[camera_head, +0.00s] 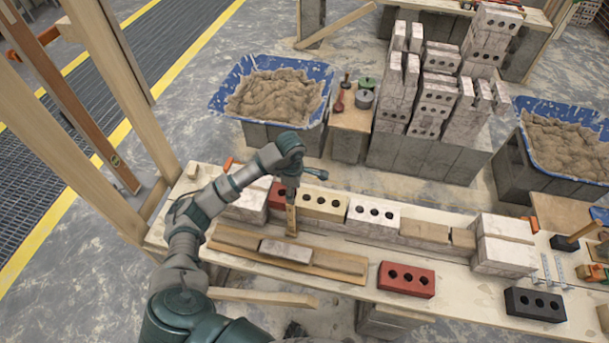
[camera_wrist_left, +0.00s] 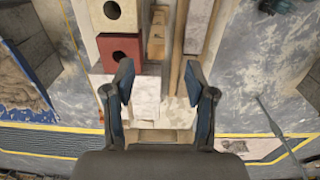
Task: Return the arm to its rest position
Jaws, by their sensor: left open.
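My left arm reaches over the workbench (camera_head: 470,275) in the head view. Its left gripper (camera_head: 291,188) points down above the left part of the brick row, by a red brick (camera_head: 278,196) and a cream brick (camera_head: 322,204). In the left wrist view the left gripper's (camera_wrist_left: 160,86) two blue fingers are spread apart, with nothing held between them. The red brick (camera_wrist_left: 120,47) and the cream brick (camera_wrist_left: 112,14) show beyond the fingers, with pale block (camera_wrist_left: 140,95) nearer. My right gripper is in neither view.
A grey brick (camera_head: 287,250) lies on a wooden board. A red brick (camera_head: 406,279) and a black brick (camera_head: 534,304) lie at the front. Mortar tubs (camera_head: 244,66) and a brick stack (camera_head: 440,95) stand behind. Wooden posts (camera_head: 125,90) rise at left.

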